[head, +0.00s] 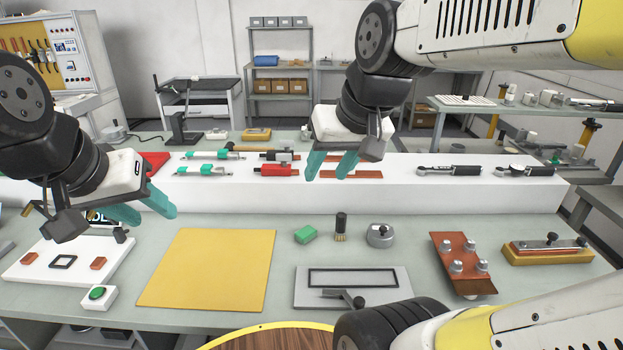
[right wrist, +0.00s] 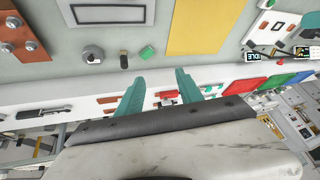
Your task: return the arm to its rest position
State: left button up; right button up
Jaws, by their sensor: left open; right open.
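My left gripper (head: 154,217) is at the left, above the bench near the white fixture board. Its two teal fingers are apart with nothing between them. My right gripper (head: 326,178) hangs in front of the white raised shelf (head: 400,188) near the middle. Its teal fingers point down, apart and empty. In the right wrist view the right gripper (right wrist: 160,82) also shows spread fingers, with shelf items behind them. Part of the shelf's row is hidden behind the right gripper.
On the shelf lie fuses with teal ends (head: 210,170), a red item (head: 276,170) and black-handled tools (head: 448,170). In front are a yellow mat (head: 207,268), a green block (head: 306,234), a grey plate fixture (head: 390,295) and a copper plate (head: 462,262). The mat is bare.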

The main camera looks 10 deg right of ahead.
jog(key=shift+s+a+f, duration=0.25)
jog(key=shift+s+f, duration=0.3)
jog(key=shift+s, duration=0.15)
jog(key=shift+s+a+f, duration=0.2)
jog(key=shift+s+f, duration=0.3)
jog(key=shift+s, duration=0.2)
